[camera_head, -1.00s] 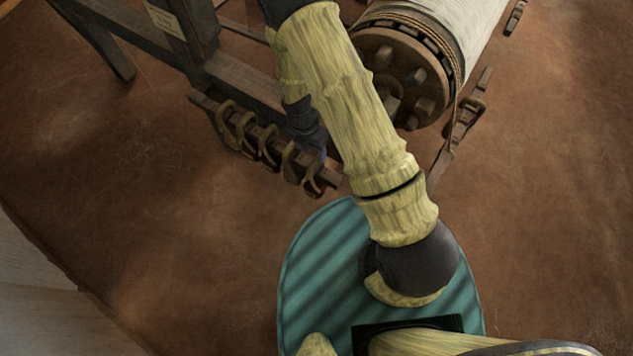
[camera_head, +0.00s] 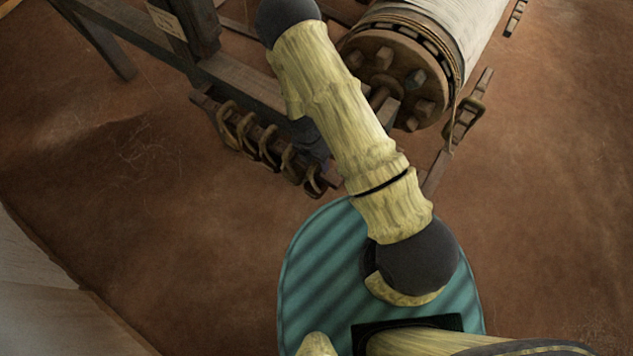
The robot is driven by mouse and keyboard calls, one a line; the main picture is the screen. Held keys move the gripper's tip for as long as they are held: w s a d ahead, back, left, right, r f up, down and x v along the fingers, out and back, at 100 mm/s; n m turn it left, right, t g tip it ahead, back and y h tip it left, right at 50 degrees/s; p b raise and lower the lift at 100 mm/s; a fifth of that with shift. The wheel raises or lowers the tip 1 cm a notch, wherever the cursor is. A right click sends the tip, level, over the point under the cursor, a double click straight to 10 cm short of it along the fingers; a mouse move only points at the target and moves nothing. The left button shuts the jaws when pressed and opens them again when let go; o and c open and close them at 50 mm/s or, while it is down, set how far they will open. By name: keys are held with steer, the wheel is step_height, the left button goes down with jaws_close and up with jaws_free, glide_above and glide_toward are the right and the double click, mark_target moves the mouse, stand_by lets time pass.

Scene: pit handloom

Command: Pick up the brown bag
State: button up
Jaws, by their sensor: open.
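I cannot make out a brown bag anywhere in the head view. My yellow, wood-textured arm with dark joints rises from the bottom centre to the top edge. My gripper cannot be made out. A dark shape shows partly behind the arm near the loom's lower bar, but I cannot tell what it is.
The dark wooden loom frame (camera_head: 243,86) stands at the upper left. A roller (camera_head: 386,72) wound with pale cloth is at the upper right. A bar with several curved hooks (camera_head: 243,133) juts out low beside my arm. Brown floor (camera_head: 545,215) is clear at left and right.

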jaws_close()
stand_by(1.4)
